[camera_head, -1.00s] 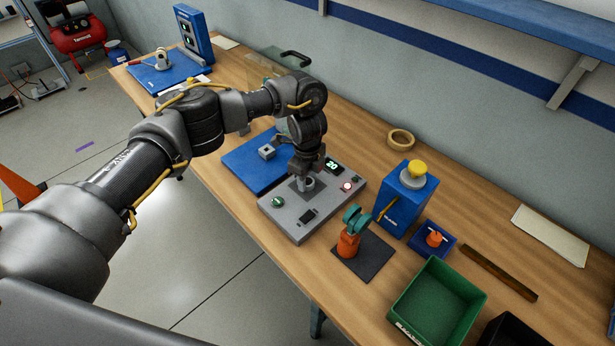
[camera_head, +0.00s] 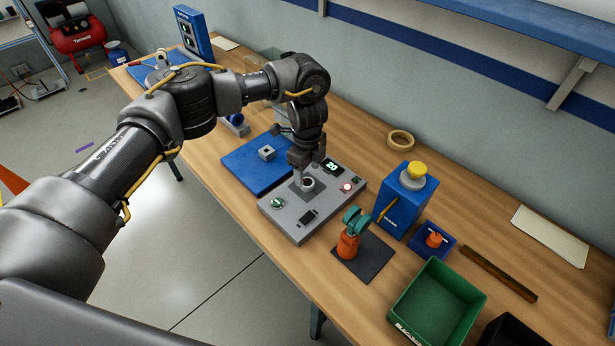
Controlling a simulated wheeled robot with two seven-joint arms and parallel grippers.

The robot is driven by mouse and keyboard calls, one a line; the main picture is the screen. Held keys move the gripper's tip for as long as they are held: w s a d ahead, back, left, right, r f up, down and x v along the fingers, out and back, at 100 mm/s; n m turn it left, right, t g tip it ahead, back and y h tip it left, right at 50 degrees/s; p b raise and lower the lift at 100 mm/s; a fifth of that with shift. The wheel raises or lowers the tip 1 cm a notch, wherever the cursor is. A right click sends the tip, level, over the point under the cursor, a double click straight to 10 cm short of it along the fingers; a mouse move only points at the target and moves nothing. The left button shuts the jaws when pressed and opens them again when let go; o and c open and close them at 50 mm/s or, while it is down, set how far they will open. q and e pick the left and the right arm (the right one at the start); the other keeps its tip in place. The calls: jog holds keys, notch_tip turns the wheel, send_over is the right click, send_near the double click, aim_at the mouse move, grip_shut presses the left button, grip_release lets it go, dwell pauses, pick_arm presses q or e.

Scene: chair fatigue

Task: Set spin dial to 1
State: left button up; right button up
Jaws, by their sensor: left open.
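A grey control panel (camera_head: 292,231) lies on the bench. Its lit display (camera_head: 331,167) reads 20. A green knob (camera_head: 277,203) with a light mark sits at its left corner. A round, pale-rimmed part (camera_head: 308,184) stands on a dark square near its far side. I cannot tell which of these two is the spin dial, and I read no numbers around them. My left gripper (camera_head: 302,171) is open, pointing down just above and behind the round part, and holds nothing. My right gripper is out of view.
A dark switch (camera_head: 307,216) and a red button (camera_head: 347,187) are on the panel. A blue plate (camera_head: 243,168) with a small grey block lies to its left. An orange and green device (camera_head: 349,243) and a blue box (camera_head: 402,205) stand to its right.

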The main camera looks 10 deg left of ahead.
aim_at(307, 182)
pick_arm(q)
notch_tip(307, 182, up, 7)
jog(key=shift+b, duration=0.45)
jog(key=shift+f, duration=0.1)
